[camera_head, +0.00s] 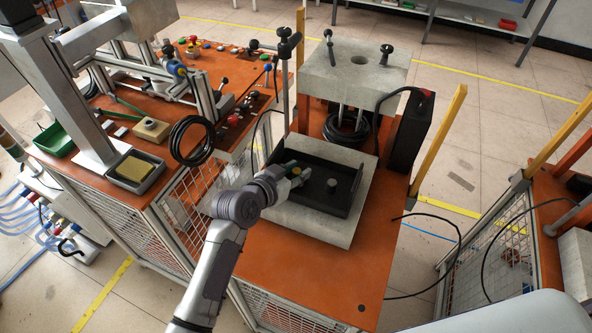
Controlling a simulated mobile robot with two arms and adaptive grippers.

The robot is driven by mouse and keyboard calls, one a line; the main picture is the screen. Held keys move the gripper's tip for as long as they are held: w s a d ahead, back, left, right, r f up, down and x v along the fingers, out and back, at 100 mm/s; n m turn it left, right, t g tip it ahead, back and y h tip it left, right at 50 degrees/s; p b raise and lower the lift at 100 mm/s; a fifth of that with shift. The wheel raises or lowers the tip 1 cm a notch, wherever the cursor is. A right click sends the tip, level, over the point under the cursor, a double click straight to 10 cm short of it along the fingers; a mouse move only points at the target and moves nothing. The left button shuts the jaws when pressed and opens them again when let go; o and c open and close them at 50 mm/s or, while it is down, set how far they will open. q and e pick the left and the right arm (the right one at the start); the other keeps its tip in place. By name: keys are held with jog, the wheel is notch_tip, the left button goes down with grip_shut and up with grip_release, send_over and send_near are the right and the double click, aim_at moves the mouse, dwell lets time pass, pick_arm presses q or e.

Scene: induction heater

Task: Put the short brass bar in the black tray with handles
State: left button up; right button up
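The black tray (301,203) lies on a pale slab on the orange bench. A small yellowish round top, which looks like the short brass bar (296,171), shows at the left part of the tray. My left gripper (297,173) reaches into the tray from the left, its dark fingers at either side of this bar. Whether the fingers press on the bar or stand apart from it is too small to tell, and the bar's lower part is hidden. My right gripper is not in view.
A short grey cylinder (332,184) stands in the tray, right of my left gripper. Behind is a press with a pale top block (355,72) and columns. A black box (409,130) stands right of the tray. The orange bench front (330,275) is clear.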

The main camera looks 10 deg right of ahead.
pick_arm(q)
jog(key=shift+r, duration=0.2)
jog(key=v, duration=1.2)
jog(key=shift+b, duration=0.45)
